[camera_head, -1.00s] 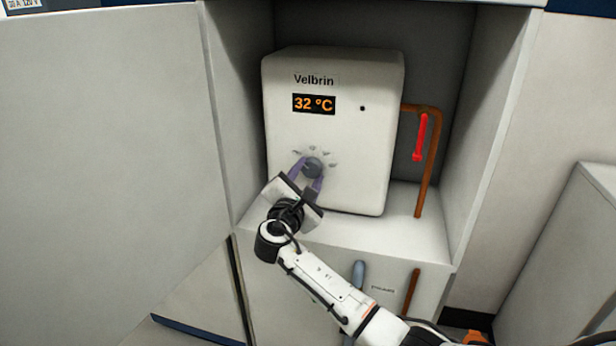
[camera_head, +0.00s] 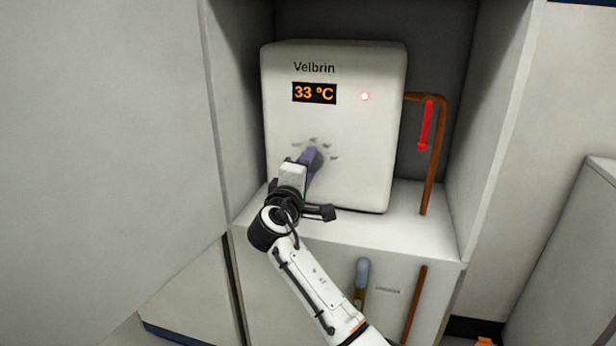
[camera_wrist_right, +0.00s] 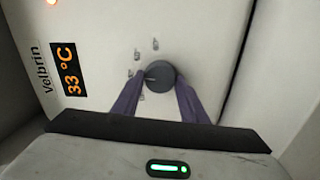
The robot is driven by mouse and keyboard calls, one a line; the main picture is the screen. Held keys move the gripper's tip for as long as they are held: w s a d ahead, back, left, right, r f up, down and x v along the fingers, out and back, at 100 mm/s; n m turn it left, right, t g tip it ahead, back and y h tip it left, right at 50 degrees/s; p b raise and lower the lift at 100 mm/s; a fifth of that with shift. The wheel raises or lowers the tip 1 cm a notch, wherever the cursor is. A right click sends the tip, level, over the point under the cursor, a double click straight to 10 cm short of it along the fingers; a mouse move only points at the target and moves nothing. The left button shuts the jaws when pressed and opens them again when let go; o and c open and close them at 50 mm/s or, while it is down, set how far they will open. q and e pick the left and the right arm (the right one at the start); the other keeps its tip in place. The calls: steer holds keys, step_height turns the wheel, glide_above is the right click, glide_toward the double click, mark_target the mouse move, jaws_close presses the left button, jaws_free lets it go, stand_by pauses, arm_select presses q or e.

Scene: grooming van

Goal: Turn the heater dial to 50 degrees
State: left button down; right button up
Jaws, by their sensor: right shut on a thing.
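The white Velbrin heater (camera_head: 345,165) stands in a cabinet recess. Its display (camera_head: 314,93) reads 33 °C, and a small indicator lamp (camera_head: 364,96) beside it glows. My right gripper (camera_head: 311,160) is at the dial and largely hides it in the head view. In the right wrist view the round dark dial (camera_wrist_right: 160,74) sits between the two purple fingers of my right gripper (camera_wrist_right: 161,84), which are shut on it. Several small marks surround the dial on the heater face. My left gripper is not in view.
A copper pipe (camera_head: 437,160) with a red lever (camera_head: 425,125) runs at the heater's right side. Cabinet walls stand close on both sides. A large pale panel (camera_head: 105,120) fills the left. The shelf (camera_head: 405,222) in front of the heater is clear.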

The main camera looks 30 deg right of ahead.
arm_select(q)
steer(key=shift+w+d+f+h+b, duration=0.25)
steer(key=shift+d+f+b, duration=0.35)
steer(key=shift+b, duration=0.65)
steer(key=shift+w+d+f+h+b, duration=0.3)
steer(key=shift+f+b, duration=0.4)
steer(key=shift+b, duration=0.55)
arm_select(e)
steer(key=shift+m, duration=3.3)
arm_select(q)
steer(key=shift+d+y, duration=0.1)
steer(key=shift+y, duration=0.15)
arm_select(e)
steer(key=o, duration=1)
steer(key=shift+a, duration=0.1)
